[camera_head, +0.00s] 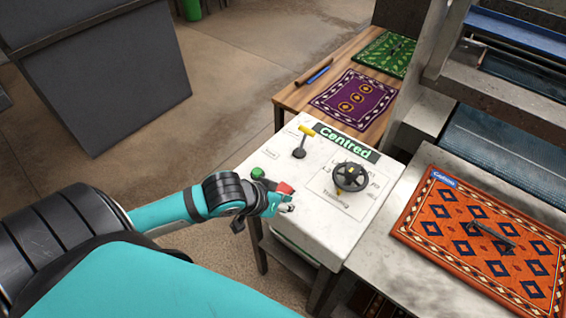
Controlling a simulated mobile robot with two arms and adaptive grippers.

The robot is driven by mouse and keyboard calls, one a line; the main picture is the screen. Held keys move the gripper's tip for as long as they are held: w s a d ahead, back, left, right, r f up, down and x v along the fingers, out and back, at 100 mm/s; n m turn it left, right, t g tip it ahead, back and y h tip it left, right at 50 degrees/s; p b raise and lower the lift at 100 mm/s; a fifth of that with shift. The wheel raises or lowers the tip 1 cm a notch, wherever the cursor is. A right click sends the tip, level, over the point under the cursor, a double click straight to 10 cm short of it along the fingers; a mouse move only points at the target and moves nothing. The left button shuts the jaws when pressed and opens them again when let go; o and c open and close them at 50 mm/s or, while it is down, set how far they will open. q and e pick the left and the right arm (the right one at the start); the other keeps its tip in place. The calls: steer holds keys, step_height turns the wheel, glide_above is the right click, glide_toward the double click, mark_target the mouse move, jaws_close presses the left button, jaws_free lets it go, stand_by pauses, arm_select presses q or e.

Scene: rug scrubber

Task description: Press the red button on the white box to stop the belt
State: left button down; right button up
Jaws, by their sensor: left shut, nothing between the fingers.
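The white box (317,228) stands in the middle of the head view. Its top carries a red button (285,188) near the left edge, a green button (257,172), a yellow-handled lever (305,132), a black hand wheel (350,177) and a green sign reading "Centred" (342,141). My left gripper (287,206) is shut and empty, at the box's left edge right beside the red button. It partly covers the button's near side, and I cannot tell whether they touch. My right gripper is not in view.
An orange patterned rug (484,240) lies on the grey surface at the right. A wooden table (290,97) behind the box holds a purple rug (353,104) and a green rug (385,53). The machine with blue rollers (500,150) stands at the right.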

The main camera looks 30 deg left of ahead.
arm_select(q)
steer(key=w+a+r+n+t+h, duration=0.1)
steer(key=w+a+r+n, duration=0.3)
steer(key=w+a+r, duration=0.2)
steer(key=shift+w+r, duration=0.5)
steer(key=shift+r, duration=0.3)
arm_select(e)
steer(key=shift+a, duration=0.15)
arm_select(q)
steer(key=shift+f, duration=0.1)
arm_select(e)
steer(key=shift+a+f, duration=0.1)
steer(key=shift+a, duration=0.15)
arm_select(q)
steer(key=b, duration=0.8)
glide_above(282, 187)
step_height(282, 187, down, 6)
steer(key=shift+a+f, duration=0.15)
steer(key=shift+f+b, duration=0.6)
steer(key=shift+f, duration=0.55)
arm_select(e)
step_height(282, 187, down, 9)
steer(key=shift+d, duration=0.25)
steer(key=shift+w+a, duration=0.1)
arm_select(q)
steer(key=shift+f, duration=0.15)
